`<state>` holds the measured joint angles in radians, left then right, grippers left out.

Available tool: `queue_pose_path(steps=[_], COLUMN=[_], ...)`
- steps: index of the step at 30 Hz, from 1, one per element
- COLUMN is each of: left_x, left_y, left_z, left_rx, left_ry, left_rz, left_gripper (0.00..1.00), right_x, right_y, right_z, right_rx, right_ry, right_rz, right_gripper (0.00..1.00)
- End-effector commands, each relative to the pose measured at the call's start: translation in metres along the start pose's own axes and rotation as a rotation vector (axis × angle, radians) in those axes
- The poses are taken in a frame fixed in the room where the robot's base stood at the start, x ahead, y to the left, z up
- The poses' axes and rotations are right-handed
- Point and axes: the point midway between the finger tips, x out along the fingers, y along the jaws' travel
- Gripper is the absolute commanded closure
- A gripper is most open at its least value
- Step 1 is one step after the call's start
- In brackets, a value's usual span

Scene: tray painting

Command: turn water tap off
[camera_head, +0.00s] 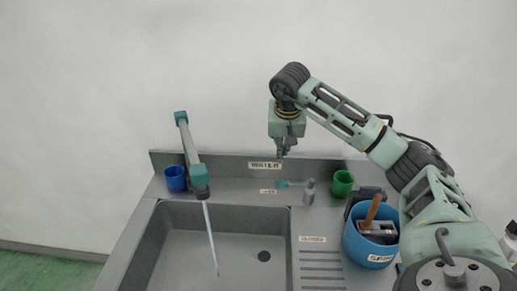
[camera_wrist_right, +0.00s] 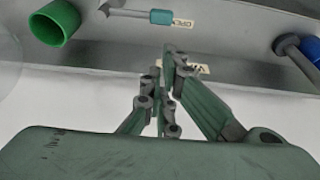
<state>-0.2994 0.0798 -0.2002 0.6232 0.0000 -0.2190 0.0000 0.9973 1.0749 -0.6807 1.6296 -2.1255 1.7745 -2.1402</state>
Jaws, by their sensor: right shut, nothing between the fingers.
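Water runs in a stream (camera_head: 211,238) from the teal-tipped spout (camera_head: 199,177) into the sink (camera_head: 172,240). The tap lever (camera_head: 290,184) has a grey body and a teal handle. It points left, beside a small label that reads OPEN; another label (camera_head: 312,239), lower, reads CLOSED. In the right wrist view the lever's teal handle (camera_wrist_right: 160,16) is at the top, beside the OPEN label (camera_wrist_right: 182,22). My right gripper (camera_head: 280,155) hangs above and behind the lever, pointing down, near the WATER label. It is shut, empty and apart from the lever. My left gripper is not in view.
A green cup (camera_head: 342,183) stands right of the lever, and a blue cup (camera_head: 175,178) stands by the spout's base. A blue bucket (camera_head: 366,245) with a wooden-handled tool is at the right, near my right arm. The ribbed drainboard (camera_head: 321,268) is clear.

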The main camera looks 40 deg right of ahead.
Motion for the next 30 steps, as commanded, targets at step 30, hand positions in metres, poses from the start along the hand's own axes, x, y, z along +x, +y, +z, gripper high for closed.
queue_pose_path(steps=[30], left_x=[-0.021], left_y=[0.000], left_z=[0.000], left_rx=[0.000], left_ry=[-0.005], left_rz=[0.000], left_gripper=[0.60], right_x=[0.099], right_y=[0.002], right_z=[-0.002], right_rx=[-0.001], right_ry=[0.005], right_rz=[0.004], right_gripper=[1.00])
